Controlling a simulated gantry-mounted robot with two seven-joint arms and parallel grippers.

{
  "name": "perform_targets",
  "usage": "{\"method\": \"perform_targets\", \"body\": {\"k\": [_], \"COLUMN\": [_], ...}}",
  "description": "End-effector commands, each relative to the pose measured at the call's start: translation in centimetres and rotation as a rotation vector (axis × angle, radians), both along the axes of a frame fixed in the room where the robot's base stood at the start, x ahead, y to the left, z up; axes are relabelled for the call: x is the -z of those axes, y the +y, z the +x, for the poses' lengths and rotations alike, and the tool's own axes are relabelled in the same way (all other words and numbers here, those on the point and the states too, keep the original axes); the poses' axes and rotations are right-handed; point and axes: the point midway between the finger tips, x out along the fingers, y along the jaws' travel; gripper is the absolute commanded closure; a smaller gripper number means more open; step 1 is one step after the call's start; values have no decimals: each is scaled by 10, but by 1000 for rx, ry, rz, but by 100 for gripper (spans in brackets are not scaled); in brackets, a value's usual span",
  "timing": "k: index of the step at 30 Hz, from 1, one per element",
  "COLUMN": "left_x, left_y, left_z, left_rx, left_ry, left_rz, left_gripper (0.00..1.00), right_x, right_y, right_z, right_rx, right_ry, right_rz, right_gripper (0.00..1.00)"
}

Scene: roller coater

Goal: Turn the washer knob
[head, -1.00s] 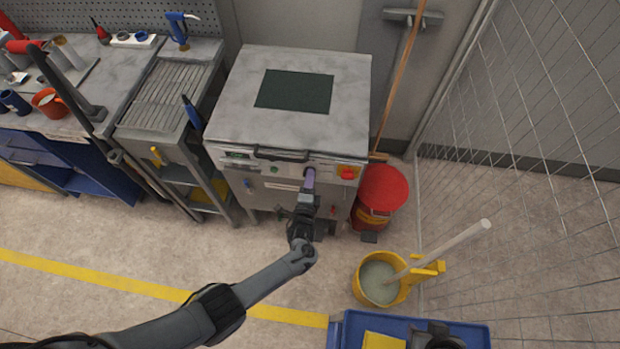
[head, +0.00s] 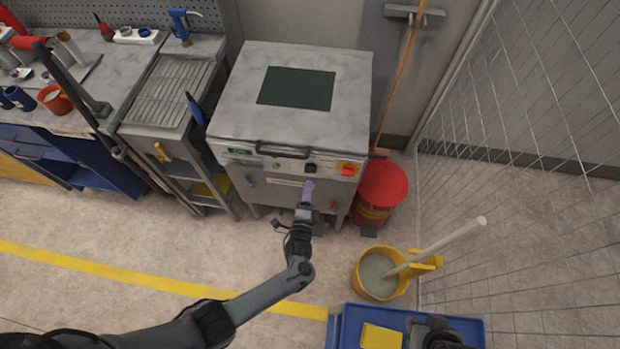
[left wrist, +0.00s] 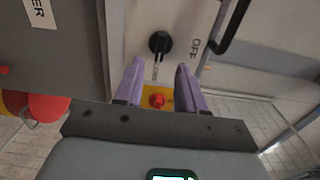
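The washer (head: 235,100) is a grey box with a pale mottled top, in the middle of the head view. Its black knob (head: 310,168) sits on the front panel, left of a red switch on a yellow plate (head: 348,169). The left wrist view shows the knob (left wrist: 160,43) beyond the fingertips, beside an "OFF" label (left wrist: 195,46); its pointer faces down the picture. My left gripper (head: 308,187) has purple fingers and is just in front of the panel, apart from the knob. In the left wrist view the fingers (left wrist: 160,66) are spread and empty.
A red bin (head: 383,185) stands right of the washer. A yellow bucket (head: 376,277) with a pale stick and a blue cart (head: 348,318) are nearer. A workbench (head: 100,100) is at left, a wire fence (head: 520,120) at right.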

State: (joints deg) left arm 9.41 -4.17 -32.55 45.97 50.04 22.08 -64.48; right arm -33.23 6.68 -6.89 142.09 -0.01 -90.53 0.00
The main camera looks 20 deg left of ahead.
Motion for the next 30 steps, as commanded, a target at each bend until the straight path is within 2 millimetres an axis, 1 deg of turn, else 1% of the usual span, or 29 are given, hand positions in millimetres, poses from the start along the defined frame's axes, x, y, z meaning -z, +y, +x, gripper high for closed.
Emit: {"method": "perform_targets", "body": {"k": [1,3,9,14,26,30], "left_x": [-1,-1,0,0,0,10], "left_y": [-2,-4,-8,-9,-9,-9], "left_z": [-9,-19,-38,-43,-43,-54], "left_rx": [1,1,0,0,0,1], "left_ry": [2,1,0,0,1,21], "left_rz": [0,0,1,1,1,2], "left_gripper": [61,61,61,61,61,61], "right_x": [-4,-6,-8,-9,-9,-9], "right_y": [0,-1,-2,-2,-1,0], "right_z": [0,0,0,0,0,0], "right_rx": [-2,-3,-6,-5,-1,1], "right_ry": [0,0,0,0,0,0], "right_rz": [-2,-4,-8,-8,-2,1], "right_gripper": [60,60,60,60,60,60]}}
